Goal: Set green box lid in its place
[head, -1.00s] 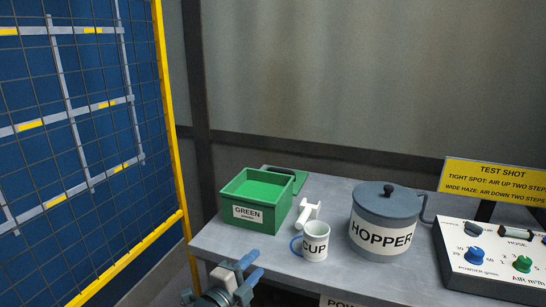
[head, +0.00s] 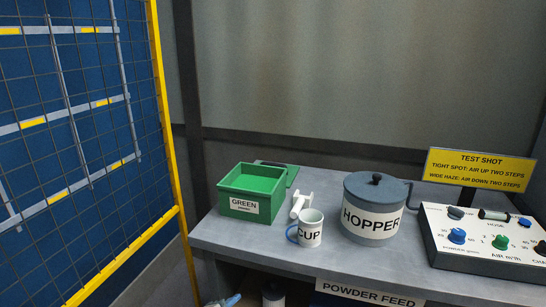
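The green box (head: 251,207), labelled GREEN, stands open-topped at the left end of the grey table, with bright green inside. A flat dark green piece, which looks like its lid (head: 292,173), lies behind the box and is partly hidden by it. My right gripper is not in view.
A white tool (head: 300,204) lies right of the box, close to a CUP mug (head: 310,232). The grey HOPPER pot (head: 372,215) and a control panel (head: 480,240) stand further right. A yellow-framed mesh (head: 165,120) rises at left. Bare table lies in front of the box.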

